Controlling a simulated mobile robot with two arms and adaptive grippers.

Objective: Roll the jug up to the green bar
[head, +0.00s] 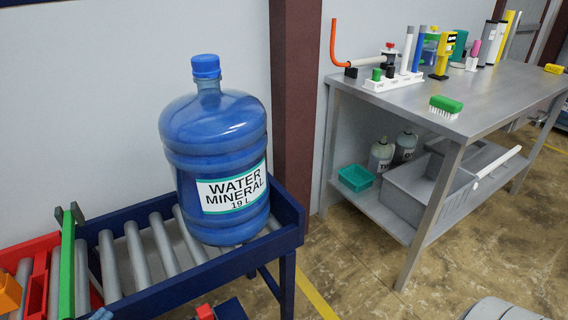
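The blue water jug (213,150) with a blue cap and a white-green label stands upright on the roller conveyor (285,240), near its right end. The green bar (68,265) crosses the conveyor to the left, where the blue section meets a red section. Several bare grey rollers lie between the jug and the bar, so the two are well apart. I cannot clearly make out my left gripper; no fingers show near the jug. My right gripper is not in view.
A steel workbench (478,95) on the right holds a green brush (446,104), bottles and tools. Its lower shelf carries a teal tray (356,178) and a grey bin (405,192). A brown column (296,100) stands behind the conveyor. Small red and blue parts show at the bottom edge.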

